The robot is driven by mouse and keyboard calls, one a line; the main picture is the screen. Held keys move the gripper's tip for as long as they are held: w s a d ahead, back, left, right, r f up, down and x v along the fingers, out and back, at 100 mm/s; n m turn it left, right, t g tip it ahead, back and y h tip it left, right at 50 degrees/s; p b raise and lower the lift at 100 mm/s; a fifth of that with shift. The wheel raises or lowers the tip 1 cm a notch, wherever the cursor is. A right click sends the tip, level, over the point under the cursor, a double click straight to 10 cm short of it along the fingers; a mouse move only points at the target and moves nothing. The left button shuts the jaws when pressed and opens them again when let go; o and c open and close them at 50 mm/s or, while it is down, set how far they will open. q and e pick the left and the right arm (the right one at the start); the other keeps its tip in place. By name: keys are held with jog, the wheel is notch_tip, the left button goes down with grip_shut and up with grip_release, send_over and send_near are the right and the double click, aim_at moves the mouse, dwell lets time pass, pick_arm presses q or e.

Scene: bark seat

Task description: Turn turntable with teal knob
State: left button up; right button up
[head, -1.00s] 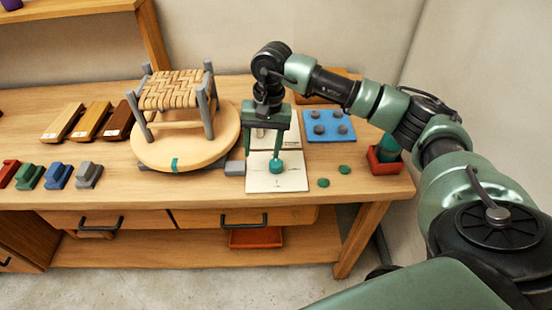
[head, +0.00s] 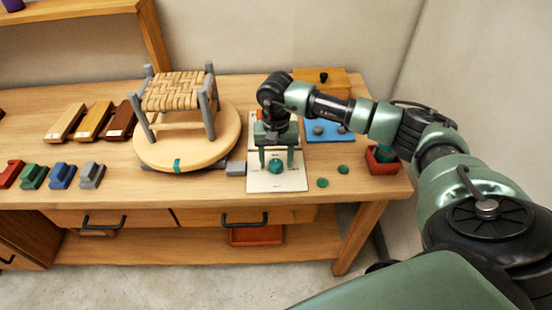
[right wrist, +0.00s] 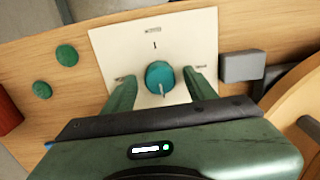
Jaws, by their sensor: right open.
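The teal knob (head: 276,167) stands on a white panel (head: 287,183) on the bench. In the right wrist view the knob (right wrist: 160,76) has a light pointer mark toward my gripper. My right gripper (head: 276,160) is open, with its fingers on either side of the knob; in the right wrist view both fingers (right wrist: 161,90) flank it with gaps. The round wooden turntable (head: 190,153) is left of the panel. It has a teal mark (head: 177,165) on its front edge and carries a small stool with a woven bark seat (head: 178,90). My left gripper is not in view.
A grey block (head: 236,168) sits between turntable and panel. Right of the panel are two green discs (head: 323,183), a blue board (head: 322,139) and a red box (head: 382,163). A wooden box (head: 333,82) stands behind. Coloured blocks (head: 62,176) line the left front.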

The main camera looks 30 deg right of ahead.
grip_shut()
jog(key=m+b, duration=0.3)
jog(key=shift+f+m, duration=0.15)
jog(key=shift+m, duration=0.25)
jog(key=m+b, duration=0.2)
jog(key=m, duration=0.2)
jog(key=shift+m, duration=0.3)
jog(key=m+b, duration=0.2)
jog(key=m, duration=0.2)
jog(key=m+b, duration=0.1)
jog(key=m, duration=0.4)
jog(key=shift+r, duration=0.2)
jog(key=shift+m, duration=0.3)
